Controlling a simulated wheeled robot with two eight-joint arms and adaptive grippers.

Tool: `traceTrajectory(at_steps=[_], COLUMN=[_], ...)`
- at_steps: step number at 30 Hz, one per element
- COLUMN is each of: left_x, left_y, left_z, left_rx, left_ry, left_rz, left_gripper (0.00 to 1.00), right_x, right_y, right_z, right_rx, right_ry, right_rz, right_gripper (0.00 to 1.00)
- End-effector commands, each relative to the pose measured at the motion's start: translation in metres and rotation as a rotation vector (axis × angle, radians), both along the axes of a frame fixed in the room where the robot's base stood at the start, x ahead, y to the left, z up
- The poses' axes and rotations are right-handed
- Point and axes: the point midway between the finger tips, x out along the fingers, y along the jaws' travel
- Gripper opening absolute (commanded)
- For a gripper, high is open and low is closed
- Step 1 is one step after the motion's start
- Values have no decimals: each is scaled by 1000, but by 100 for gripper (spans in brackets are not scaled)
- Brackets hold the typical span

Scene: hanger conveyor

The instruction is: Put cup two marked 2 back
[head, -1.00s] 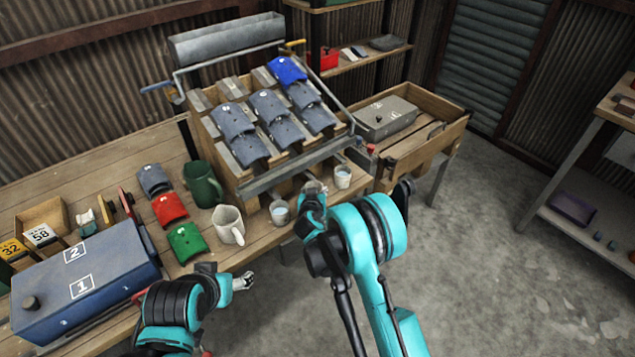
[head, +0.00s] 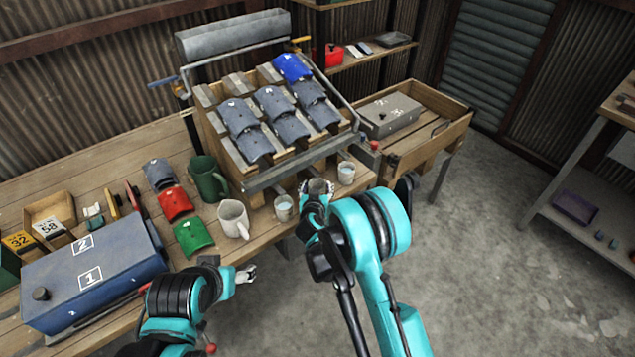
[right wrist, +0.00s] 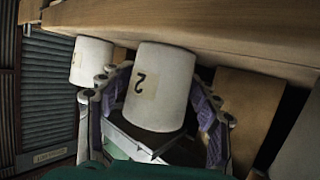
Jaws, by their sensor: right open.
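Cup two is a pale cup with a tan label reading 2, and it sits between my right fingers in the right wrist view (right wrist: 160,80). In the head view it is the middle cup (head: 318,186) of three at the bench's front edge, below the rack, and is partly hidden by my gripper. My right gripper (head: 316,195) is open, with one finger on each side of the cup; I cannot tell if they touch it. My left gripper (head: 246,274) is empty in front of the bench, too small to read its fingers.
A white mug (head: 233,219) and a green mug (head: 208,180) stand further left. The slanted rack (head: 252,188) rises behind. The floor at right is clear.

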Motion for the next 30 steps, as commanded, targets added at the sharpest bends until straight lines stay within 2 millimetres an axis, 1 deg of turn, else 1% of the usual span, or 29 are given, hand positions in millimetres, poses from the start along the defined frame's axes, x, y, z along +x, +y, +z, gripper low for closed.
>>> traceTrajectory(at_steps=[1,3,6,10,15,21,23,26,29,30], left_x=[0,0,0,0,0,0,0,0,0,0], left_y=[0,0,0,0,0,0,0,0,0,0], left_z=[7,11,16,19,20,20,20,20,20,20], left_rx=[0,0,0,0,0,0,0,0,0,0], left_ry=[0,0,0,0,0,0,0,0,0,0], left_rz=[0,0,0,0,0,0,0,0,0,0], left_gripper=[69,69,69,69,69,69,69,69,69,69], right_x=[-12,-27,-47,-68,-82,-84,-84,-88,-101,-110], right_y=[2,3,5,7,8,5,-1,-20,-50,-62], right_z=[8,14,21,27,31,35,41,63,92,103], right_rx=[-1,0,-1,0,-1,-2,-4,-13,-24,-29], right_ry=[0,0,0,0,0,5,16,57,124,156], right_rz=[1,2,1,2,0,-4,-11,-31,-57,-64], right_gripper=[61,61,61,61,61,61,61,61,61,61])
